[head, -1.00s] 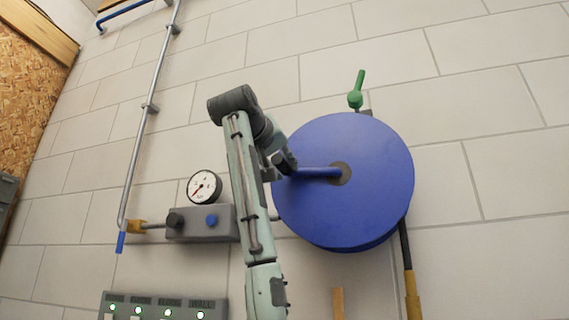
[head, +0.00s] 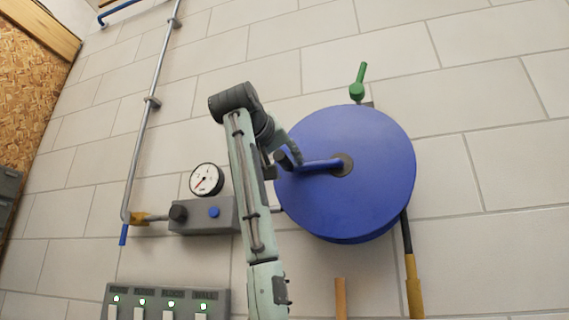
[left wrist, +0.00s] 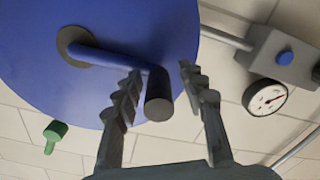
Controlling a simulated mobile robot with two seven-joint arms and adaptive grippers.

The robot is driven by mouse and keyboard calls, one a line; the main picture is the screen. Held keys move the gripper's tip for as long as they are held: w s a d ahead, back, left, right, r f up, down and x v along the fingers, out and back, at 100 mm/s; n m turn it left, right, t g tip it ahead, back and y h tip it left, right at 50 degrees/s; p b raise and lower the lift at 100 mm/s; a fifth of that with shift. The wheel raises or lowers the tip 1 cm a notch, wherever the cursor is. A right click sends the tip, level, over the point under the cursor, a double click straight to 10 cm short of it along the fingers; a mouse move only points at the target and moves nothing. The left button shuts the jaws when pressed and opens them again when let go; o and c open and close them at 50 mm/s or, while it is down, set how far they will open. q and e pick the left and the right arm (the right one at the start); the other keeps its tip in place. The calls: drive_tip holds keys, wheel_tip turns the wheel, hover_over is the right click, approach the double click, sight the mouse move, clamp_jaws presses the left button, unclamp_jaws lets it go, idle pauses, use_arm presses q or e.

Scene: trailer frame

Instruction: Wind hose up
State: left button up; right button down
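The blue hose reel (head: 365,205) is a large drum on the tiled wall. Its blue crank arm (head: 318,164) runs left from the dark hub (head: 343,165) and ends in a dark handle (head: 285,160). My left gripper (head: 290,154) is at that handle. In the left wrist view, its two fingers (left wrist: 160,72) stand apart, one on each side of the dark handle (left wrist: 159,98), with visible gaps. A black hose (head: 405,235) with a yellow end (head: 413,285) hangs below the reel's right side. My right gripper is not in view.
A green lever (head: 358,85) is above the reel. A grey valve box (head: 203,216) with a gauge (head: 206,179) is left of my arm. A switch panel (head: 165,302) is at lower left. The wall right of the reel is clear.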

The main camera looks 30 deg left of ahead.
use_arm(q)
drive_tip(key=v, duration=1.2)
idle(0.6)
